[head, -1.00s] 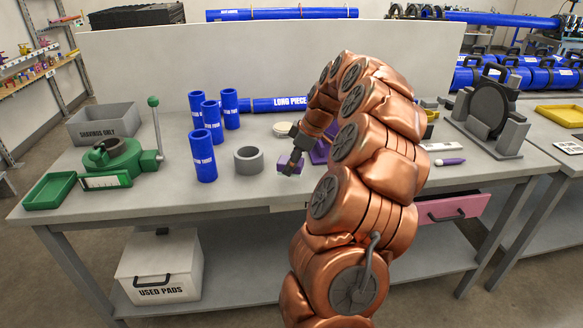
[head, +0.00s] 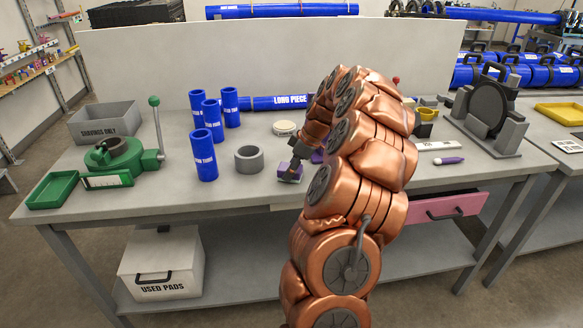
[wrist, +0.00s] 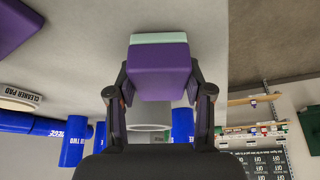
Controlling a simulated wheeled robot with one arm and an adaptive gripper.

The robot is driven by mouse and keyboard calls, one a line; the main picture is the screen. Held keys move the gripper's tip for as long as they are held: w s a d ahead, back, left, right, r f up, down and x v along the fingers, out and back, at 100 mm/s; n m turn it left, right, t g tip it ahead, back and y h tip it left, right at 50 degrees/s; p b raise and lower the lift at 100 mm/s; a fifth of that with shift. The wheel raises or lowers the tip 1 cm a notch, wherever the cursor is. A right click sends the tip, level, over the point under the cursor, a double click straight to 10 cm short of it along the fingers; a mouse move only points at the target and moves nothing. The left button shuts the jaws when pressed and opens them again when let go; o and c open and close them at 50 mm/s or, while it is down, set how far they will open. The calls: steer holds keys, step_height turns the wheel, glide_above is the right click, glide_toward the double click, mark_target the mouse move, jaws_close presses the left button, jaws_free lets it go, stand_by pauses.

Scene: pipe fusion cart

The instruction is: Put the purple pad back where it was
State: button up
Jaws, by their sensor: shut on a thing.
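My gripper (wrist: 158,100) is shut on the purple pad (wrist: 158,70), a block with a pale green layer on one face. In the head view the purple pad (head: 296,168) is low at the front of the bench, right of the grey ring, with its pale layer on the underside. I cannot tell whether it touches the bench top. My gripper (head: 291,171) is partly hidden by the pad and my arm. Another purple object (head: 318,156) shows partly behind my arm; a purple shape (wrist: 18,25) also shows at the upper left of the wrist view.
A grey ring (head: 248,159) and upright blue pipes (head: 203,156) stand left of my gripper. A round white cleaner pad tub (head: 285,128) is behind it. A purple-tipped marker (head: 448,161) lies to the right. A pink drawer (head: 440,207) is partly open below.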

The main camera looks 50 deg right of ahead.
steer(key=shift+f, duration=0.15)
steer(key=o, duration=1.2)
steer(key=shift+b+v, duration=1.05)
steer(key=shift+v, duration=5.15)
